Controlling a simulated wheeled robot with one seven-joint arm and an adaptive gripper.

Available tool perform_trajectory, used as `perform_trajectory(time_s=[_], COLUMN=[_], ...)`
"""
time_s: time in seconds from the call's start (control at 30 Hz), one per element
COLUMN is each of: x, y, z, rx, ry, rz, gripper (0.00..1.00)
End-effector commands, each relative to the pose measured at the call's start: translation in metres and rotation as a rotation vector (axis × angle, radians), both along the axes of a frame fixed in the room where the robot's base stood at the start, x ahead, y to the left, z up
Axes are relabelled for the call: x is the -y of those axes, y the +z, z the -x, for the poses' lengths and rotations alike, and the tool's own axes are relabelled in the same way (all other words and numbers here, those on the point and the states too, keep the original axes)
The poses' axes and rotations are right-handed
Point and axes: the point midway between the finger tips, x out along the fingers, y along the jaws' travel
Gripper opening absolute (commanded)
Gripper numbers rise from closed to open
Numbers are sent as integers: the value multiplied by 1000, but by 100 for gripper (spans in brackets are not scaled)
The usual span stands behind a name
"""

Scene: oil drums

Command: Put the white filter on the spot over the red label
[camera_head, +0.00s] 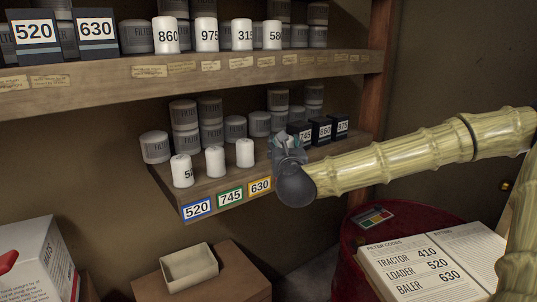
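Three white filters stand upright on the lower shelf: one (182,171) above the blue 520 label (197,208), one (215,161) above the green 745 label (230,196), and one (244,153) above the yellow 630 label (259,187). No red label shows; my arm covers the shelf edge right of the yellow label. My gripper (284,147) is over that part of the shelf, right of the third filter. Its fingers are small and partly hidden by my wrist, so I cannot tell whether they are open or hold anything.
More white numbered filters (208,35) stand on the upper shelf (205,73). Grey filters (184,115) are stacked behind. Black boxes (321,130) stand right of my gripper. A code book (433,265) lies on a red drum (348,262). An empty tray (189,266) is below.

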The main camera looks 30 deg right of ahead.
Motion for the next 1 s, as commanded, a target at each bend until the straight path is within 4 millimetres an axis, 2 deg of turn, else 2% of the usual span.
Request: perform_trajectory(time_s=[0.13,0.27,1.0], x=[3,8,51], y=[6,6,-5], z=[0,-13,-130], rx=[0,-2,-2], ry=[-5,-6,-5], rz=[0,3,3], gripper=[14,14,14])
